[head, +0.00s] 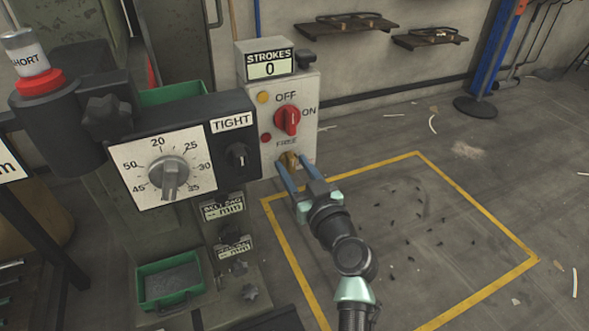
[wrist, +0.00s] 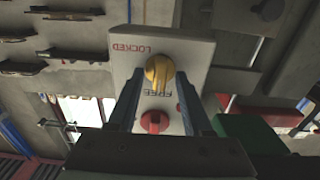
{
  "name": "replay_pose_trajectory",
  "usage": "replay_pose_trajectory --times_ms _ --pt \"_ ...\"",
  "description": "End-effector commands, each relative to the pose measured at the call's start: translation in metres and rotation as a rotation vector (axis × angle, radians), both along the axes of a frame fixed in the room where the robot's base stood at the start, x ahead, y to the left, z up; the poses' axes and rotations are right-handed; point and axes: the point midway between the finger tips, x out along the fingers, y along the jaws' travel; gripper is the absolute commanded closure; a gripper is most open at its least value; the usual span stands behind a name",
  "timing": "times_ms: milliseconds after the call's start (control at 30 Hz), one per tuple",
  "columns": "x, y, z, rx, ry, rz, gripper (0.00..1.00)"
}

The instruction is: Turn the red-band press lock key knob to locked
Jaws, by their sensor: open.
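The lock key knob is a brass-yellow knob (head: 288,159) low on the grey control box (head: 303,92), below the red OFF/ON knob. In the wrist view the key knob (wrist: 159,70) shows clearly, with its grip lying towards the word FREE; LOCKED is printed on its other side. My gripper (head: 291,163) is open, its two blue fingers on either side of the key knob. In the wrist view my gripper (wrist: 159,77) also straddles it; I cannot tell whether a finger touches it. The press (head: 95,140) carries a red band (head: 40,83) at upper left.
The red knob (head: 287,121) sits close above the key knob. A white dial (head: 165,165) and a small black knob (head: 238,155) are to the left, with a green bin (head: 170,283) below. The yellow-outlined floor (head: 430,235) at right is open.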

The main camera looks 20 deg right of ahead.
Motion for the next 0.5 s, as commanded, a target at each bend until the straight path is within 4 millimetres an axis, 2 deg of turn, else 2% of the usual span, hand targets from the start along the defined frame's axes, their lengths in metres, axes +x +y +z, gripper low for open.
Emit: replay_pose_trajectory --times_ms 300,500 --pt "0.0019 0.0001 0.0005 -0.001 0.000 0.000 0.52" --pt "0.0017 0.0000 0.0004 -0.001 0.000 -0.001 0.88"
